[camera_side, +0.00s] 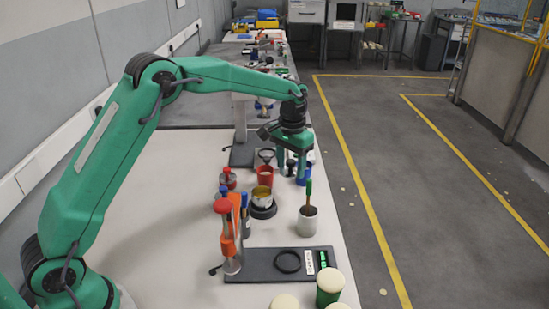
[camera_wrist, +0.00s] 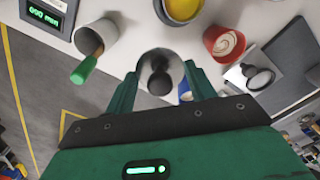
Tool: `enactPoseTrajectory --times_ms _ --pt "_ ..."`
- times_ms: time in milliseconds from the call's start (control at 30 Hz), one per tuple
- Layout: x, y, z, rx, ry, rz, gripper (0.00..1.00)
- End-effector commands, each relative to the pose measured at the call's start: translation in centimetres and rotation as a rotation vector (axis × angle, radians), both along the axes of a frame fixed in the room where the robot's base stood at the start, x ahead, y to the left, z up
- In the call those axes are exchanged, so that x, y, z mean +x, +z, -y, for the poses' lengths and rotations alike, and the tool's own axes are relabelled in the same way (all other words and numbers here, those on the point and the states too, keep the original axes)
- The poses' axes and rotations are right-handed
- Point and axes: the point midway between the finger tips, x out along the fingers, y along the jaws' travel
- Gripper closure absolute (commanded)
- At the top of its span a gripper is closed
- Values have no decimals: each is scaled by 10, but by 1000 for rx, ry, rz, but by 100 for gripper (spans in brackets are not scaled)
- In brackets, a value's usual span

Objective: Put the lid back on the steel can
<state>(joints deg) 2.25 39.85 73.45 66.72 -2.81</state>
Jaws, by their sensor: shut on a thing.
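My gripper (camera_side: 291,173) is at the end of the green arm, over the far right part of the bench. In the wrist view its two green fingers (camera_wrist: 160,82) are shut on a round steel lid (camera_wrist: 158,64) with a black knob. In the side view the lid's dark knob (camera_side: 291,160) shows between the fingers. The steel can (camera_side: 262,195) stands open on a black round base, nearer the camera and left of my gripper. Its inside is yellow. In the wrist view the can (camera_wrist: 184,9) is cut off by the top edge, apart from the lid.
A red cup (camera_side: 265,176) stands beyond the can. A grey cup (camera_side: 307,222) with a green-handled tool stands to its near right. An orange stand with red-topped tools (camera_side: 229,232) is close on the left. A blue cup (camera_side: 303,174) is beside my gripper.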

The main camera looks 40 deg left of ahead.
Motion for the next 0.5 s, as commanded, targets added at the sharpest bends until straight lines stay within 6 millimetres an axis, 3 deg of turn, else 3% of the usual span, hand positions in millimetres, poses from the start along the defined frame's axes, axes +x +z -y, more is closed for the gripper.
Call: enactPoseTrajectory --times_ms 200,500 --pt "-32 12 -27 0 6 2 67" --pt "-63 18 -46 0 7 0 67"
